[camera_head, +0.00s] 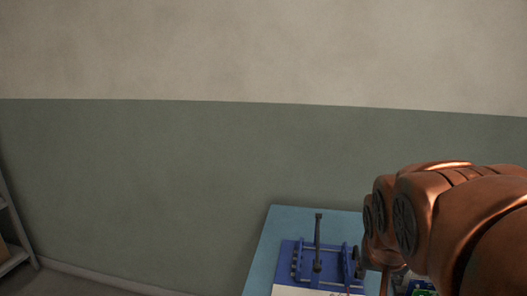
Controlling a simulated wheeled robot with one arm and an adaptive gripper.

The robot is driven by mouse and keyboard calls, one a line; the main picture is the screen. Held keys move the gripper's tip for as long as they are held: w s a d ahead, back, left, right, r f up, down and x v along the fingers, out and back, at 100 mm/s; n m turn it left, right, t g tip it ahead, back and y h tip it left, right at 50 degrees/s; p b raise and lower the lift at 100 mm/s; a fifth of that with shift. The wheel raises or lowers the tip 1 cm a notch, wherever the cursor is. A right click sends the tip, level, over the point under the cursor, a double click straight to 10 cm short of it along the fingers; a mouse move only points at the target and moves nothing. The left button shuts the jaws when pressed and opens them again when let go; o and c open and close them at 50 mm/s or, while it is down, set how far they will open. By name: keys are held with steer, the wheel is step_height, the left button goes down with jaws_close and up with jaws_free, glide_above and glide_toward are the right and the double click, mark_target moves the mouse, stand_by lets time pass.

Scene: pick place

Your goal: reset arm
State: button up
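My copper-coloured arm (440,225) reaches in from the right edge and hangs over the right part of a blue table (290,222). Its lower end is cut off by the bottom of the picture. My gripper's fingers do not show, so I cannot see whether they are open or hold anything.
A blue fixture with an upright dark rod (318,243) stands on the table, left of my arm. A small green item (421,286) shows partly below the arm. A grey shelf (12,262) stands at the far left. A green and beige wall (150,180) is behind the table.

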steer(key=s+a+r+n+g+y+p, duration=0.1)
steer(key=s+r+n+g+p, duration=0.1)
steer(key=s+p, duration=0.5)
steer(key=s+a+r+n+g+y+p, duration=0.1)
steer(key=s+g+p, duration=0.4)
steer(key=s, duration=0.8)
steer(key=shift+s+a+r+n+p, duration=0.25)
steer(key=shift+a+r+n+p, duration=0.2)
steer(key=shift+p, duration=0.85)
steer(key=shift+d, duration=0.1)
